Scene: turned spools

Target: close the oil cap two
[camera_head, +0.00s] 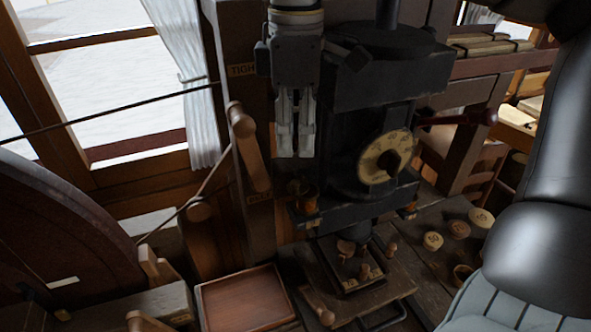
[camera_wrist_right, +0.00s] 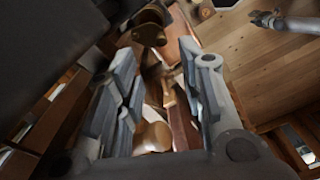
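My right gripper (camera_head: 296,150) hangs with its fingers pointing down in front of the wooden post, left of the black press (camera_head: 375,80). In the right wrist view its two fingers (camera_wrist_right: 158,75) stand apart with nothing clasped between them. A small brass cup (camera_head: 305,204) sits at the press's lower left corner, below the fingertips and apart from them. Another brass fitting (camera_head: 408,211) is at the lower right corner. A dark brass fitting (camera_wrist_right: 150,28) shows beyond the fingertips in the wrist view. I cannot tell which is oil cap two, or its lid position. My left gripper is not in view.
A wooden handle (camera_head: 250,148) stands close left of the gripper; a rounded wooden knob (camera_wrist_right: 152,137) shows between the fingers. The press has a round dial (camera_head: 385,157). An empty-looking wooden tray (camera_head: 245,301) and several turned wooden pieces lie below. A large wheel (camera_head: 60,245) is left.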

